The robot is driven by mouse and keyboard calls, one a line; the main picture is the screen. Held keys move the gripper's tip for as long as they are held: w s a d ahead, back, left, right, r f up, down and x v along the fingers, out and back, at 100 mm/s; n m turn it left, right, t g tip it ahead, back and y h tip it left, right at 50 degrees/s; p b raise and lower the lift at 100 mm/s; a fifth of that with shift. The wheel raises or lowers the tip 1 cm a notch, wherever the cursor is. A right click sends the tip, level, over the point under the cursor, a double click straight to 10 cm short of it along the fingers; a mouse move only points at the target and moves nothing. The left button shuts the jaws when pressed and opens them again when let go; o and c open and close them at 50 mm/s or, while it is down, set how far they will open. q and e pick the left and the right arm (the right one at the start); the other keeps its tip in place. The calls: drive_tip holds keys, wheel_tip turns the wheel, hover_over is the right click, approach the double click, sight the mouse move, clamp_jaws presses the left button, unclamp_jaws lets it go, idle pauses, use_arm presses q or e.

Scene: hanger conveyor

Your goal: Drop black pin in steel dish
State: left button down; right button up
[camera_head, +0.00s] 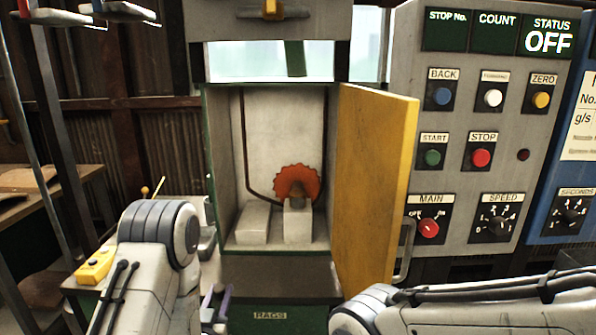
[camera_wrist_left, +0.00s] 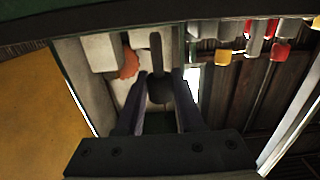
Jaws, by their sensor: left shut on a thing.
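My left gripper (camera_wrist_left: 160,85) is shut on a black pin (camera_wrist_left: 156,52), a dark rod with a rounded thicker part between the two fingers. The rod sticks out past the fingertips in the left wrist view. In the head view the left gripper (camera_head: 216,302) shows only in part at the bottom edge, below and left of the open cabinet, and the pin cannot be made out there. I cannot pick out a steel dish in either view. My right arm crosses the bottom right of the head view, but its gripper is out of view.
A green-framed cabinet (camera_head: 208,150) stands open ahead, with an orange toothed disc (camera_head: 297,181) and pale blocks inside. Its yellow door (camera_head: 372,180) swings out to the right. A control panel (camera_head: 467,110) is beyond it. A yellow control box (camera_head: 97,265) sits at left.

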wheel_tip(320, 180, up, 12)
drive_tip(key=p, duration=1.1)
drive_tip(key=shift+r, duration=0.2)
